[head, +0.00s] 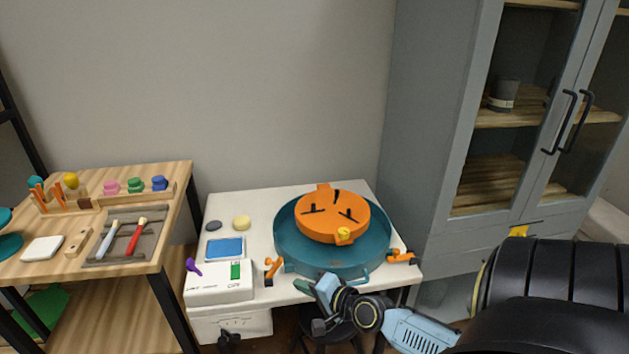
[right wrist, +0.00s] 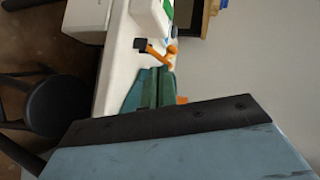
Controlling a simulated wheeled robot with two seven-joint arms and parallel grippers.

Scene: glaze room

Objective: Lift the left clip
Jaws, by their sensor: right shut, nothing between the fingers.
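The left clip (head: 272,268) is orange and stands at the front edge of the white table, left of the teal basin (head: 290,249). In the right wrist view an orange clip with a black end (right wrist: 160,50) shows just past the fingertips, apart from them. A second orange clip (head: 402,257) sits right of the basin. My right gripper (head: 302,286) is shut and empty at the table's front edge, a little right of the left clip. Its green fingers (right wrist: 152,88) lie together in the wrist view. My left gripper is not in view.
An orange round disc (head: 330,218) sits on the basin. A white box (head: 219,285) with a purple piece (head: 193,267) stands left of the clip. A wooden table (head: 150,255) with tools is farther left. A grey cabinet (head: 431,130) stands at right. A dark stool (right wrist: 62,112) is below.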

